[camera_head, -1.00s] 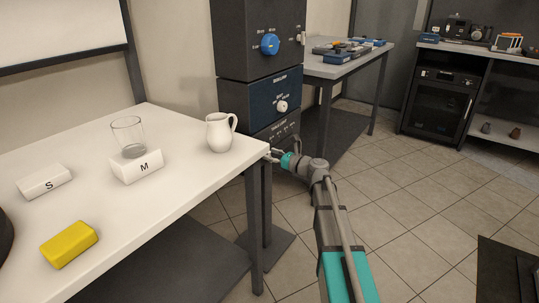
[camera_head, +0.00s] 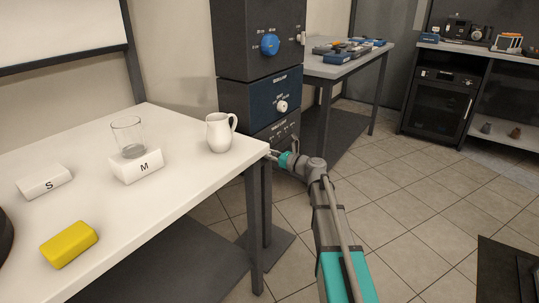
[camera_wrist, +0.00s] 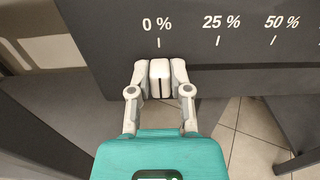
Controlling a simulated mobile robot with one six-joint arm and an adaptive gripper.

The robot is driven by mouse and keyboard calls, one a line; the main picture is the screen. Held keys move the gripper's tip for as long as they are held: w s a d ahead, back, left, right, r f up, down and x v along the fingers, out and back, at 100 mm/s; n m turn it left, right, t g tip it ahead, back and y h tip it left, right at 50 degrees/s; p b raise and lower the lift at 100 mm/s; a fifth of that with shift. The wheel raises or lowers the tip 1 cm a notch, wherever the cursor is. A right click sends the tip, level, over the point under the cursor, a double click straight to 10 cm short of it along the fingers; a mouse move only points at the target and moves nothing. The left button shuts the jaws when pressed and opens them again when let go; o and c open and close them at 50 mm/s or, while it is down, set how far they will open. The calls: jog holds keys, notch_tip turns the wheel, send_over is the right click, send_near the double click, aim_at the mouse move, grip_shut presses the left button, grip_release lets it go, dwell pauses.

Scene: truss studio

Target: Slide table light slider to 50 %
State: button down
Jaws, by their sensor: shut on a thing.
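The table light slider (camera_wrist: 160,78) is a small white knob on the dark lower panel (camera_wrist: 240,70), seen in the wrist view just below the 0 % mark. The 25 % and 50 % marks lie to its right. My gripper (camera_wrist: 160,82) has one finger on each side of the knob and is shut on it. In the head view my gripper (camera_head: 272,154) is at the lower panel (camera_head: 278,130), partly behind the table corner. The knob itself is hidden there.
The white table (camera_head: 190,172) with a jug (camera_head: 219,133), a glass (camera_head: 129,138), block M (camera_head: 137,167), block S (camera_head: 43,182) and a yellow block (camera_head: 69,244) stands left of my arm. Other controls sit above on the column. Open tiled floor (camera_head: 410,200) lies to the right.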

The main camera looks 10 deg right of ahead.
aim_at(279, 141)
jog(key=w+d, duration=0.7)
jog(key=shift+w+d, duration=0.1)
jog(key=c, duration=0.6)
grip_release()
jog(key=shift+o, duration=0.2)
jog(key=v, duration=1.2)
